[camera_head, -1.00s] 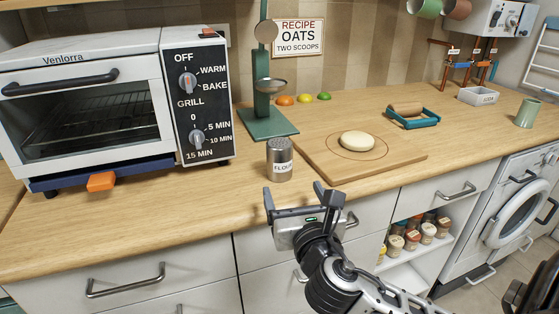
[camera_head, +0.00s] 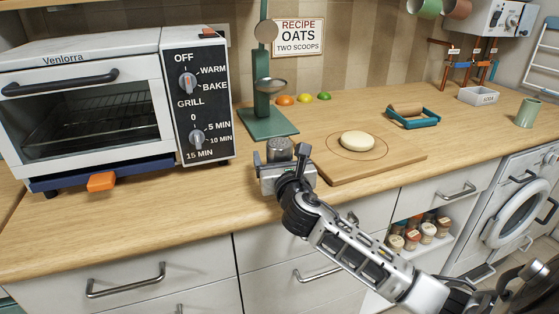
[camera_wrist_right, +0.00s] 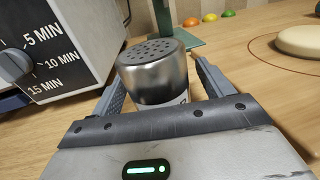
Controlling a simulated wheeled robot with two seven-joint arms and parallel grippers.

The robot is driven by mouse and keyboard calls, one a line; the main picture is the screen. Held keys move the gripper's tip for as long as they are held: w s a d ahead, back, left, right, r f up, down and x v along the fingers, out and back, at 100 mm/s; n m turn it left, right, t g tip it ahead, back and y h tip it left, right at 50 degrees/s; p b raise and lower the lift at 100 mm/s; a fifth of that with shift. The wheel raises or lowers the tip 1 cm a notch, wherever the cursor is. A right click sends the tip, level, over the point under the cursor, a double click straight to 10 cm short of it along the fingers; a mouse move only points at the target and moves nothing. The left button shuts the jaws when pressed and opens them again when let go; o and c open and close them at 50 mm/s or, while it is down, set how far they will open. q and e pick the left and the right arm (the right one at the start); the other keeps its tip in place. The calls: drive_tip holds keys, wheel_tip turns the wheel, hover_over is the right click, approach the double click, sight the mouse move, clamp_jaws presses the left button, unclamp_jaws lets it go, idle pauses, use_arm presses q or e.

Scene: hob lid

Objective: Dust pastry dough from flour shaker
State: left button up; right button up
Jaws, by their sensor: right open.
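The flour shaker (camera_head: 280,146), a grey metal can with a holed top, stands upright on the wooden counter. Its lower part is hidden behind my right gripper (camera_head: 281,157) in the head view. In the right wrist view the shaker (camera_wrist_right: 154,70) stands between the two open fingers of the gripper (camera_wrist_right: 160,88), with a gap to the right finger. I cannot tell whether the left finger touches it. The pale round dough (camera_head: 357,141) lies on a wooden board (camera_head: 400,157) to the right; it also shows in the wrist view (camera_wrist_right: 300,42). My left gripper is not in view.
A toaster oven (camera_head: 110,110) stands to the left with an orange knob low in front. A green scale (camera_head: 268,122) stands behind the shaker, with small coloured items beside it. The front left counter is clear.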

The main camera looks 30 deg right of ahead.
drive_tip(key=shift+w+d, duration=0.2)
drive_tip(key=shift+w, duration=0.35)
drive_tip(key=c, duration=1.2)
drive_tip(key=shift+o, duration=0.2)
drive_tip(key=shift+r, duration=0.1)
